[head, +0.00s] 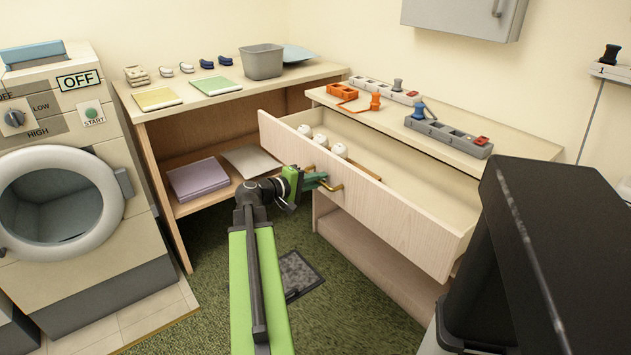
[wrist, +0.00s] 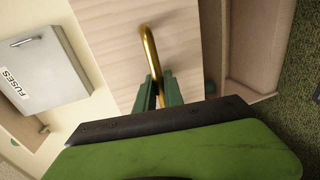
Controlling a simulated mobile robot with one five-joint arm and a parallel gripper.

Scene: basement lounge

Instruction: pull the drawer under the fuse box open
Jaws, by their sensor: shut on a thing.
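The drawer (head: 385,215) is a pale wood drawer in the cabinet on the right, and it stands well open. White round things (head: 322,141) and a thin stick-like thing lie inside it. My gripper (head: 322,181) is at the drawer's front, shut on its brass handle (head: 333,187). In the wrist view the brass handle (wrist: 150,48) runs between the two green fingers (wrist: 158,92). The grey fuse box (head: 465,15) hangs on the wall above the cabinet. In the wrist view the box (wrist: 42,68) carries the label FUSES.
Power strips with plugs (head: 448,134) lie on the cabinet top. A washing machine (head: 70,190) stands at the left, beside a desk (head: 215,97) with notebooks and a grey bin (head: 262,62). A large black object (head: 540,260) stands close at the right.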

